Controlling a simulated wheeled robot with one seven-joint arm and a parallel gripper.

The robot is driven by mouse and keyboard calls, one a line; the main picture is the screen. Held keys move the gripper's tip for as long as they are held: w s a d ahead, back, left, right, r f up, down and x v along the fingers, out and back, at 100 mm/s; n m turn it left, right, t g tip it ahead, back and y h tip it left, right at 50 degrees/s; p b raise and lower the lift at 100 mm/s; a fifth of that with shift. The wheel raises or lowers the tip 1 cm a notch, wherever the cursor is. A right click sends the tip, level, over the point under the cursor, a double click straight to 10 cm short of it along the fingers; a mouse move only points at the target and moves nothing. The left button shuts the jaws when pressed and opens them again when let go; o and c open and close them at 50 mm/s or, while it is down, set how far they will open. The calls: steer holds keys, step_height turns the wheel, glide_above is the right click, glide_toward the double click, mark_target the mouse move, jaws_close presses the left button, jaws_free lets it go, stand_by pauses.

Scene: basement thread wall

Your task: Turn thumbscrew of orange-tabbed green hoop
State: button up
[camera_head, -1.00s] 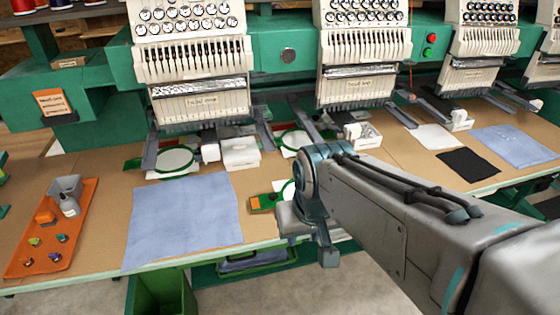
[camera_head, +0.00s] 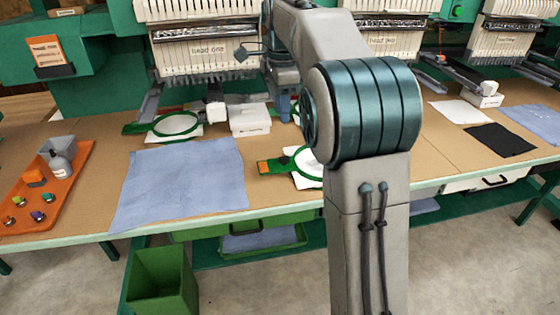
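The orange-tabbed green hoop (camera_head: 272,167) lies on the tan table right of the blue cloth. Its orange tab (camera_head: 264,168) points left. White fabric (camera_head: 306,181) shows at the hoop, and my arm hides its right part. A small dark piece (camera_head: 284,160) on the hoop may be the thumbscrew; it is too small to be sure. My gripper (camera_head: 284,110) hangs behind the hoop in the picture, near the white box and partly against the machine. Its fingers are too small and hidden to read. I see nothing clearly held in it.
A second green hoop (camera_head: 176,124) sits under the left machine head (camera_head: 205,45). A white box (camera_head: 249,119) stands beside my gripper. The blue cloth (camera_head: 180,182) lies flat. An orange tray (camera_head: 50,190) is at left, and a green bin (camera_head: 162,280) on the floor.

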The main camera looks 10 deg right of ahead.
mark_target(281, 157)
steer(key=f+b, duration=0.1)
steer(key=f, duration=0.6)
steer(key=f+b, duration=0.2)
steer(key=f, duration=0.5)
steer(key=shift+w+b, duration=0.2)
steer(key=shift+b, duration=0.1)
jaws_close()
